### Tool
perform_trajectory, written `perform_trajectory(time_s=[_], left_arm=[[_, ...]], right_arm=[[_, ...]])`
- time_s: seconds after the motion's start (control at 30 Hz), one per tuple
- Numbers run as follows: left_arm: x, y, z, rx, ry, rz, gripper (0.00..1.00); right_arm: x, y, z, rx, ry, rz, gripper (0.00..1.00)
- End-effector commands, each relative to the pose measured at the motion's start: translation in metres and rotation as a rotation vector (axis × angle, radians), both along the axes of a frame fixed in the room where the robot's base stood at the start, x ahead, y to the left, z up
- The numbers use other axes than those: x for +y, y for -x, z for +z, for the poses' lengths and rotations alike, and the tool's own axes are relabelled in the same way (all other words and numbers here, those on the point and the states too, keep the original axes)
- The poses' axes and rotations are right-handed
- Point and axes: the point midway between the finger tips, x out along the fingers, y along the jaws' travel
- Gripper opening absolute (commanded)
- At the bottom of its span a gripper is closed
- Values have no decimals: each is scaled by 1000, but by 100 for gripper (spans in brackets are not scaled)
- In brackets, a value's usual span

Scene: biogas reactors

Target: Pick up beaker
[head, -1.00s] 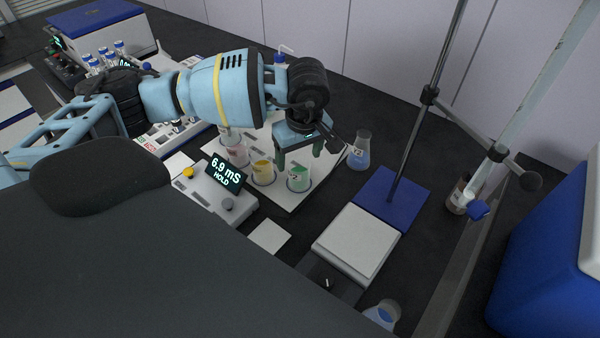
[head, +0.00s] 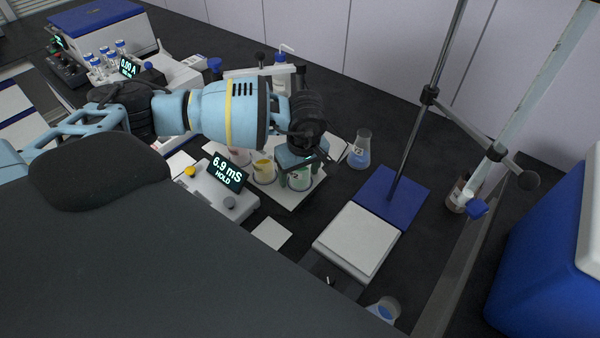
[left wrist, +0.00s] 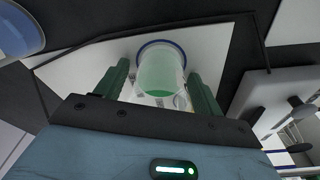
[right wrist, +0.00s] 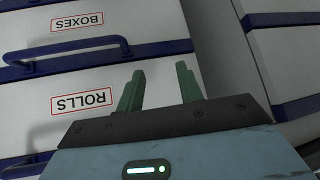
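A clear beaker of green liquid (head: 299,179) stands at the right end of a white tray (head: 289,203). My left gripper (head: 298,170) is lowered over it, with the fingers on either side. In the left wrist view the beaker (left wrist: 162,72) sits between the two open green fingers (left wrist: 158,88), with a visible gap at each side. A beaker of yellow liquid (head: 264,170) stands just left of it, and a pinkish beaker (head: 238,157) is partly hidden. My right gripper (right wrist: 160,90) is open and empty, in front of drawers.
A meter reading 6.9 mS (head: 228,172) stands in front of the tray. A flask of blue liquid (head: 360,150) is close to the right. A balance (head: 350,240) and a blue stand base (head: 392,197) with a rod lie further right. Labelled drawers (right wrist: 90,70) face my right gripper.

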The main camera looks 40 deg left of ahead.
Motion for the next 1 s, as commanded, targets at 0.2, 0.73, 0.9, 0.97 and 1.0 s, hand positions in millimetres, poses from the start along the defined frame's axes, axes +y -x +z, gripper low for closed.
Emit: perform_trajectory(time_s=[0.2, 0.73, 0.9, 0.97, 1.0], left_arm=[[0, 0, 0, 0, 0, 0, 39], [-1, -1, 7, -3, 1, 0, 18], [-1, -1, 26, -4, 2, -2, 18], [-1, -1, 36, -4, 1, -2, 18], [0, 6, 37, 0, 0, -3, 18]], right_arm=[[2, 0, 0, 0, -5, -7, 36], [2, 1, -1, 3, -4, -5, 36], [0, 3, -4, 9, 0, 0, 36], [0, 4, -6, 13, 1, 1, 36], [0, 4, -5, 11, 1, 1, 36]])
